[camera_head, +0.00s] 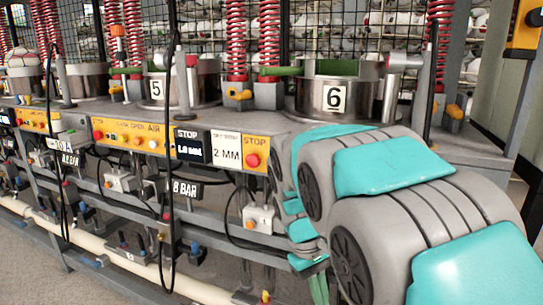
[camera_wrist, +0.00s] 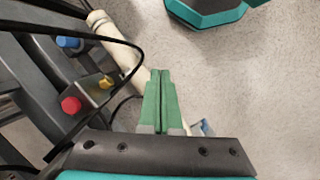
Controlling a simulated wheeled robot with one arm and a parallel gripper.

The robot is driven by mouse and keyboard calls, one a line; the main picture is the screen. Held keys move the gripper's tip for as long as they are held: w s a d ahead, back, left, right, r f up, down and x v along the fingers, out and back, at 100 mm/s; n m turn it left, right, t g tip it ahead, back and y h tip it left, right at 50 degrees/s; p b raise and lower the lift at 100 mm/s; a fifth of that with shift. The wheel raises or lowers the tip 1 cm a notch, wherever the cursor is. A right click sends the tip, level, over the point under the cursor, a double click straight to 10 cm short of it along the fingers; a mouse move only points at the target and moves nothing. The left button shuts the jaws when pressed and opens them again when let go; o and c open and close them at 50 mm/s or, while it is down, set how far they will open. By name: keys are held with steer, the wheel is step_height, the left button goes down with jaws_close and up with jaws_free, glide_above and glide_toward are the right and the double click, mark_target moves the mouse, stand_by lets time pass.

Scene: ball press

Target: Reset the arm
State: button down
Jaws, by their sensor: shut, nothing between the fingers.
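My gripper (camera_wrist: 160,73) shows in the wrist view with its two green fingers pressed together and nothing between them. It points down over the speckled grey floor (camera_wrist: 240,85), beside the press frame. In the head view only part of the green fingers (camera_head: 318,287) shows at the bottom edge, partly hidden by my grey and teal arm. My arm is bent downward at the right, in front of the bench. The fingertips appear apart from the pipe and knobs near them.
The press bench carries steel cylinders numbered 5 (camera_head: 156,88) and 6 (camera_head: 333,98). A red stop button (camera_head: 253,160) sits on its front. A cream pipe (camera_wrist: 108,35), red knob (camera_wrist: 71,104) and blue knob (camera_wrist: 68,42) lie left of my gripper. Black cables hang nearby.

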steer(key=s+d+f+m+y, duration=0.1)
steer(key=s+d+f+m, duration=0.2)
steer(key=s, duration=0.8)
steer(key=s+d+f+m+y, duration=0.2)
steer(key=s, duration=0.9)
steer(key=w+a+f+n+t+b, duration=0.1)
steer(key=w+a+n+b, duration=0.2)
steer(key=w, duration=0.4)
steer(key=w+a+f+n+h+b, duration=0.1)
steer(key=w+a+n, duration=0.3)
steer(key=w, duration=0.3)
steer(key=w+a+f+n+t+b, duration=0.1)
steer(key=w+a+n+b, duration=0.2)
steer(key=w, duration=0.4)
steer(key=w+a+f+n+t+b, duration=0.1)
steer(key=w+a+f+n, duration=0.15)
steer(key=a, duration=0.55)
steer(key=w+a+f+n+b, duration=0.15)
steer(key=w+a+n, duration=0.25)
steer(key=a, duration=0.4)
steer(key=w+a+f+n+t, duration=0.1)
steer(key=w+a+f+n, duration=0.25)
steer(key=a, duration=0.45)
steer(key=w+d+f+b, duration=0.1)
steer(key=d+f, duration=0.3)
steer(key=f, duration=0.5)
steer(key=shift+w+f+y+b, duration=0.3)
steer(key=shift+w+f+y, duration=0.1)
